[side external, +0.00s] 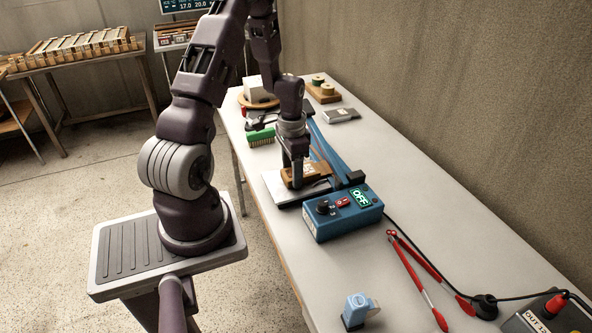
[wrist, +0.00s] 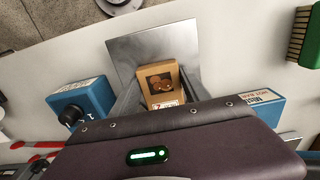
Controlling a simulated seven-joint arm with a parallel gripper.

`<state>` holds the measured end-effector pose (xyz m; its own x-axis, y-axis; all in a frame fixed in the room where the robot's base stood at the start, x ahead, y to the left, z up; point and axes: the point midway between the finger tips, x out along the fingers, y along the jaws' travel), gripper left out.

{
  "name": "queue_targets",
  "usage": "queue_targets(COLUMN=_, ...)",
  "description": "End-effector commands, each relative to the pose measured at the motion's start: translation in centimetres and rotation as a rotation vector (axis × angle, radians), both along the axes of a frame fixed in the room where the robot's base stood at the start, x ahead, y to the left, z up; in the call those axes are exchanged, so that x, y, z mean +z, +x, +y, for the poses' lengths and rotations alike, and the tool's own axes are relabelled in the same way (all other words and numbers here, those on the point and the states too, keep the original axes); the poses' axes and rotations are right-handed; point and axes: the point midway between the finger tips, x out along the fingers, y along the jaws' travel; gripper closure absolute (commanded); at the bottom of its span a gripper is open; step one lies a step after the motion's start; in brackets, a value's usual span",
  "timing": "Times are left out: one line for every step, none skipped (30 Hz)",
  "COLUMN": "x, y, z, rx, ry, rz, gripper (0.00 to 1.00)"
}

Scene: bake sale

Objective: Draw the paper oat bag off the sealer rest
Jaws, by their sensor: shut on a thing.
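The paper oat bag (wrist: 158,84) is small and brown, with a dark printed picture and a white label. In the wrist view it sits between the two fingers of my gripper (wrist: 157,93), which are shut on it. In the side view the bag (side external: 315,171) shows partly behind my gripper (side external: 296,177), low over the metal rest plate (side external: 283,190). The plate (wrist: 150,45) spreads beyond the bag in the wrist view. I cannot tell whether the bag touches it. The blue sealer (side external: 345,218) reads OFF; my gripper hides part of it in the wrist view.
A green brush (side external: 261,137) lies left of the sealer. Red tongs (side external: 418,278) and a black cable lie to the right. A light blue item (side external: 356,309) stands near the front. A round wooden board with a white block (side external: 259,88) is at the back.

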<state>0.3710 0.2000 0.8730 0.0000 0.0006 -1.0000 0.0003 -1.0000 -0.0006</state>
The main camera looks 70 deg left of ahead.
Motion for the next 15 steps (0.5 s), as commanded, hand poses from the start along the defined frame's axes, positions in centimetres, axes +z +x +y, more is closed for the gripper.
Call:
queue_targets(x=0.0, y=-0.3, z=0.0, rx=0.001, ry=0.0, rz=0.0, gripper=0.65)
queue_targets(x=0.0, y=-0.4, z=0.0, rx=0.0, ry=-0.001, rz=0.0, gripper=0.65)
queue_targets(x=0.0, y=-0.6, z=0.0, rx=0.0, ry=0.0, rz=0.0, gripper=0.65)
queue_targets(x=0.0, y=-0.8, z=0.0, rx=0.0, ry=0.0, rz=0.0, gripper=0.65)
queue_targets(x=0.0, y=-1.0, z=0.0, rx=0.0, ry=0.0, rz=0.0, gripper=0.65)
queue_targets(x=0.0, y=-1.2, z=0.0, rx=0.0, ry=0.0, rz=0.0, gripper=0.65)
queue_targets(x=0.0, y=-1.3, z=0.0, rx=0.001, ry=0.0, rz=0.0, gripper=0.65)
queue_targets(x=0.0, y=-1.5, z=0.0, rx=0.001, ry=-0.001, rz=0.001, gripper=0.65)
queue_targets(x=0.0, y=-1.7, z=0.0, rx=0.001, ry=-0.001, rz=0.001, gripper=0.65)
queue_targets(x=0.0, y=-1.9, z=0.0, rx=0.001, ry=-0.001, rz=0.001, gripper=0.65)
queue_targets(x=0.1, y=-2.0, z=0.0, rx=0.001, ry=0.0, rz=0.0, gripper=0.65)
queue_targets(x=0.1, y=-2.2, z=0.0, rx=0.001, ry=0.0, rz=0.0, gripper=0.65)
queue_targets(x=0.1, y=-2.4, z=0.0, rx=0.0, ry=0.0, rz=0.0, gripper=0.65)
queue_targets(x=0.1, y=-2.5, z=0.0, rx=0.0, ry=-0.001, rz=0.0, gripper=0.65)
queue_targets(x=0.1, y=-2.7, z=-0.1, rx=0.0, ry=-0.001, rz=0.001, gripper=0.65)
